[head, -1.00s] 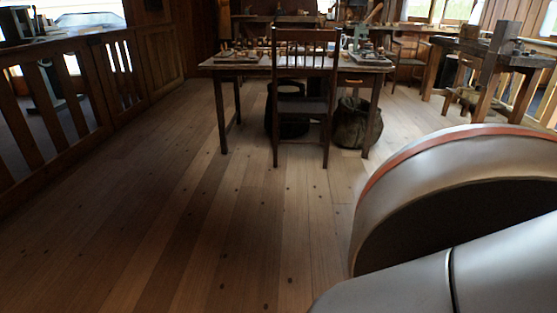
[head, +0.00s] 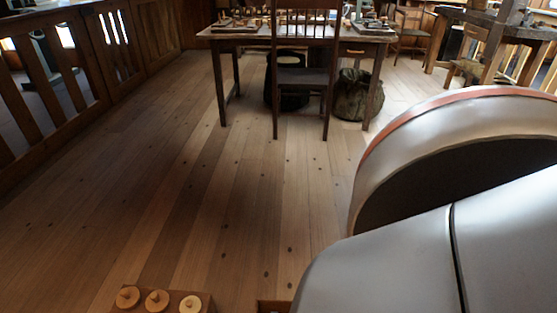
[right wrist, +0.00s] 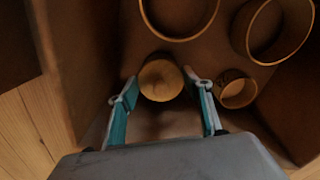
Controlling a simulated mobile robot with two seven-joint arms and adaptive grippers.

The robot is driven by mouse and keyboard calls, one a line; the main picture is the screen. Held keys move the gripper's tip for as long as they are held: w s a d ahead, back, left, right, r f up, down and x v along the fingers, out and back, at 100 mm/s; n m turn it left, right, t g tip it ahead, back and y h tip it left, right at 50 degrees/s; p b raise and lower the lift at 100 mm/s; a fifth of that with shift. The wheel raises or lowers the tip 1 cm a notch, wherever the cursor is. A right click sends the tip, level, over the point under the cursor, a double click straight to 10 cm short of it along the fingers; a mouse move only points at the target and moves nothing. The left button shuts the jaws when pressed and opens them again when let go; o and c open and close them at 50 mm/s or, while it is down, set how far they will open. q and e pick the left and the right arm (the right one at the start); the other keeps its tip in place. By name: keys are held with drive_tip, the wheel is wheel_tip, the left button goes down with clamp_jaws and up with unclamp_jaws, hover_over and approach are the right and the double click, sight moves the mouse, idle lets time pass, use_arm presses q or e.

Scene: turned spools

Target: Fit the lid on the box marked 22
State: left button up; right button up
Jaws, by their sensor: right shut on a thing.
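In the right wrist view my right gripper (right wrist: 162,88) has its two teal fingers on either side of a round wooden piece (right wrist: 160,80) and is shut on it. Whether this piece is a lid or a box I cannot tell. Beyond it are a large open round box (right wrist: 147,22), another large open one (right wrist: 250,52) and a smaller open one (right wrist: 237,104). No number 22 is readable. In the head view three pale round wooden lids with knobs, one of them the left lid (head: 127,297), sit on a brown board (head: 172,295). My left gripper is not in view.
Tall brown walls (right wrist: 75,50) surround the gripper in the right wrist view. A brown box edge (head: 272,305) shows at the bottom of the head view. A table (head: 345,36) with a chair (head: 302,78) stands further back; open floor lies before it.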

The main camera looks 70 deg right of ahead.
drive_tip(key=o, duration=0.9)
drive_tip(key=shift+o, duration=0.2)
drive_tip(key=o, duration=0.4)
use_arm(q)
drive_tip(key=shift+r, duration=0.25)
use_arm(e)
drive_tip(key=shift+r, duration=0.15)
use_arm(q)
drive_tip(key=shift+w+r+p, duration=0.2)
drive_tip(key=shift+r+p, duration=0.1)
use_arm(e)
drive_tip(key=shift+r, duration=0.2)
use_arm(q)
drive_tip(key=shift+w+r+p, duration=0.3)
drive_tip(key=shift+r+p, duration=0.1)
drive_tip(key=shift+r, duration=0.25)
use_arm(e)
drive_tip(key=shift+r, duration=0.45)
